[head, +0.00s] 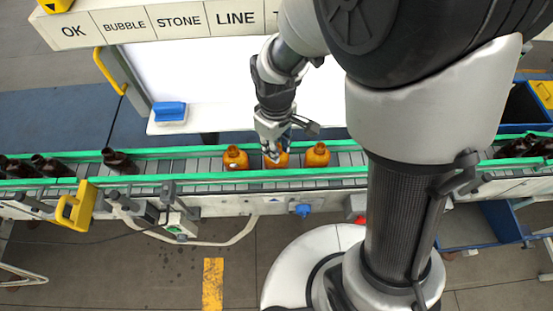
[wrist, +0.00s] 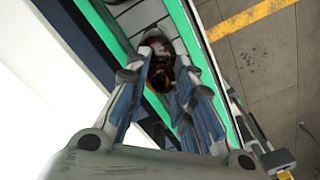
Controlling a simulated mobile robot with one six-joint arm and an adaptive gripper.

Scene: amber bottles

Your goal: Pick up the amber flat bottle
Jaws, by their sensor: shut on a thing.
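Three amber bottles stand in a row on the conveyor in the head view. My gripper (head: 272,146) comes down from above onto the middle amber bottle (head: 281,160) and partly hides it. In the wrist view my gripper's fingers (wrist: 163,92) are shut on this bottle (wrist: 158,76), one on each side, with its body largely hidden between them. The left amber bottle (head: 236,158) and the right amber bottle (head: 317,154) stand apart on either side, with a gap to the gripper. I cannot tell whether the held bottle touches the belt.
The conveyor (head: 205,164) has green side rails (head: 340,170). Dark brown bottles (head: 118,161) stand at the left, and more (head: 520,146) at the right end. A blue brush-like block (head: 171,111) lies on the white surface behind. A yellow handle (head: 75,206) sticks up at the front left.

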